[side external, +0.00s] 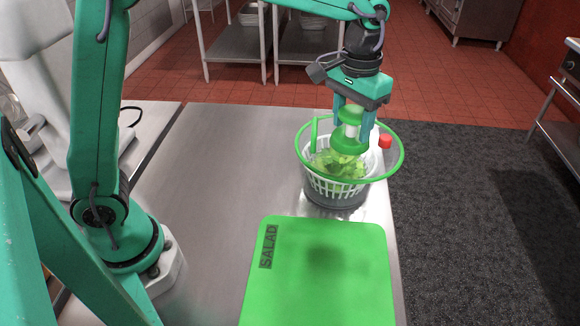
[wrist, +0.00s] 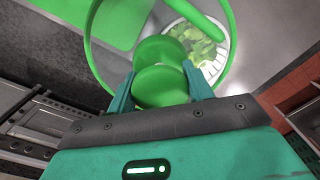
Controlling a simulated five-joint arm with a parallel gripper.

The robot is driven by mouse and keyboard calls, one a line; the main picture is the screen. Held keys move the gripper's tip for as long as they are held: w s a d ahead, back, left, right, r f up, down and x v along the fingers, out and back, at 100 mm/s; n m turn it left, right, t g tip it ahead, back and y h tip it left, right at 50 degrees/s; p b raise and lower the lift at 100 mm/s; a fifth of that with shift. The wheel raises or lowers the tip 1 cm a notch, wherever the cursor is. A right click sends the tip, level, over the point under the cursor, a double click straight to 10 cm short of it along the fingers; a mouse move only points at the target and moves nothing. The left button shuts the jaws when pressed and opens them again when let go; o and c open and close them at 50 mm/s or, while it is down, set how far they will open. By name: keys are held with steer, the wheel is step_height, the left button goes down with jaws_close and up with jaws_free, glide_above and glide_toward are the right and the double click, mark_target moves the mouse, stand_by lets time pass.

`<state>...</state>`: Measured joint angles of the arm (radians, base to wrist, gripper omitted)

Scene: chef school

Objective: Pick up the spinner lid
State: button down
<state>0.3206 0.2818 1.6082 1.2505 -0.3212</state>
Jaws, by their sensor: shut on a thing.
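The spinner lid has a green rim (side external: 403,150), a see-through middle and a green knob with a pale band. It also shows in the wrist view (wrist: 88,50). My gripper (side external: 353,124) is shut on the lid's knob, with a finger on each side of it; the wrist view shows the same grip (wrist: 160,82). The lid looks raised a little above the white slotted spinner basket (side external: 334,187) and offset to the right in the side view. Lettuce (side external: 338,165) shows through it. Whether any edge touches the basket I cannot tell.
A green board (side external: 325,275) marked SALAD lies in front of the spinner on the steel table (side external: 215,190). A red-topped object (side external: 385,141) is close behind the lid's right side. The table's right edge is near; the table's left part is clear.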

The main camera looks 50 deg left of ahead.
mark_target(352, 146)
steer(key=shift+s+d+r, duration=1)
steer(key=shift+s+d, duration=0.05)
steer(key=shift+d, duration=0.2)
steer(key=shift+s+d+f, duration=0.1)
steer(key=shift+s+d, duration=0.2)
steer(key=shift+d, duration=0.05)
steer(key=s+d+f, duration=0.3)
steer(key=s+d, duration=0.2)
steer(key=s, duration=0.6)
steer(key=s+d+f, duration=0.4)
steer(key=s+d, duration=0.1)
steer(key=s, duration=0.7)
steer(key=shift+s+d+f, duration=0.15)
steer(key=shift+s+f, duration=0.05)
steer(key=shift+w, duration=0.1)
steer(key=w+a+f, duration=0.3)
steer(key=w+f, duration=0.4)
steer(key=w, duration=0.4)
steer(key=shift+a, duration=0.4)
